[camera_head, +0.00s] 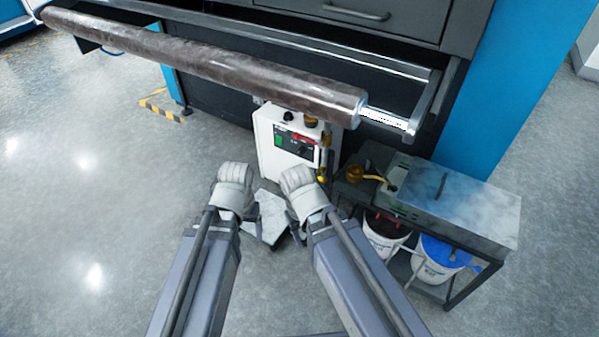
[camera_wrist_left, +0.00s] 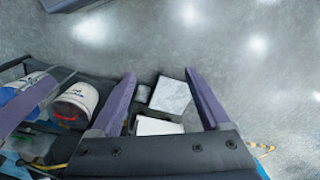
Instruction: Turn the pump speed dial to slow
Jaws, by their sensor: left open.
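A white control box (camera_head: 268,154) stands below the long roll in the head view. It has a black knob (camera_head: 288,116) on top, a green button (camera_head: 280,141) and a red switch (camera_head: 303,138). I cannot read its labels or tell which part is the pump speed dial, or its setting. My left gripper (camera_wrist_left: 160,73) is open in the left wrist view, with nothing held between its fingers. In the head view both arm ends are in front of and below the box, apart from it.
A dark brown roll (camera_head: 210,67) spans the machine above the box. A low cart (camera_head: 463,286) to the right carries a metal case (camera_head: 455,207), with a white bucket (camera_head: 385,232) and a blue-topped bucket (camera_head: 437,262) below. The floor at left is clear.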

